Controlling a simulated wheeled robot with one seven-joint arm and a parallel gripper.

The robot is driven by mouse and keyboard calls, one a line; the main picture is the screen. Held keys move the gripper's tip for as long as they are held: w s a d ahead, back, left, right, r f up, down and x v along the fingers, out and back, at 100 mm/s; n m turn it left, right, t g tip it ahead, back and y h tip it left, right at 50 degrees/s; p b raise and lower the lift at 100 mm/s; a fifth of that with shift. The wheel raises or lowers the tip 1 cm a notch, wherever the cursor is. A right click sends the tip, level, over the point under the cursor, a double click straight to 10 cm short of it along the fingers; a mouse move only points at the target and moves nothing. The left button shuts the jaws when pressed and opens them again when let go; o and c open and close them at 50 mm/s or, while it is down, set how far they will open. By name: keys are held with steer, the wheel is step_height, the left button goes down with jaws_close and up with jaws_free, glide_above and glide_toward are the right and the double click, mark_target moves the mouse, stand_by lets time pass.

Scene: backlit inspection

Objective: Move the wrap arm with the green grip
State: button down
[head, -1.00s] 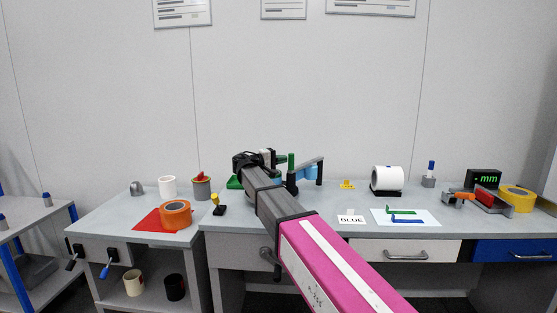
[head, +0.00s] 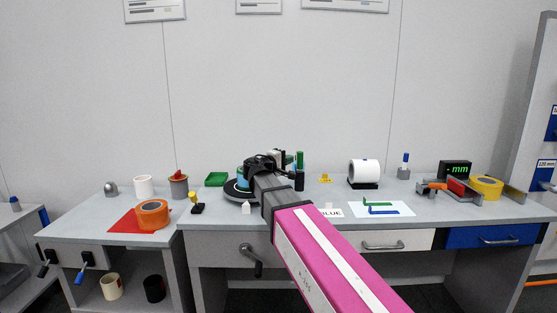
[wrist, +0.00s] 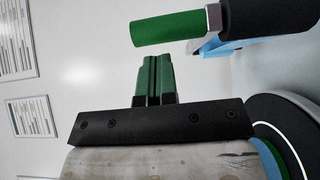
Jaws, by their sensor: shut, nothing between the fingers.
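The green grip (head: 299,158) stands upright on the wrap station at the back of the bench. In the wrist view, the green grip (wrist: 166,28) lies across the top, joined by a grey collar to a dark part. My gripper (head: 286,158) is just left of the grip in the head view. In the wrist view, my gripper's green fingers (wrist: 154,75) are together and empty, with a small gap to the grip. A blue arm (wrist: 222,44) shows behind the grip. The round dark base (head: 236,192) is partly hidden by my arm.
A green tray (head: 216,179) lies left of the station. A yellow-topped stand (head: 194,203) and orange tape roll (head: 152,214) are further left. A yellow marker (head: 326,178) and white roll (head: 364,172) stand to the right. My pink arm link covers the bench's front middle.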

mark_target(299, 159)
steer(key=shift+s+d, duration=0.15)
steer(key=shift+d, duration=0.7)
steer(key=shift+s+d, duration=0.15)
steer(key=shift+d, duration=0.65)
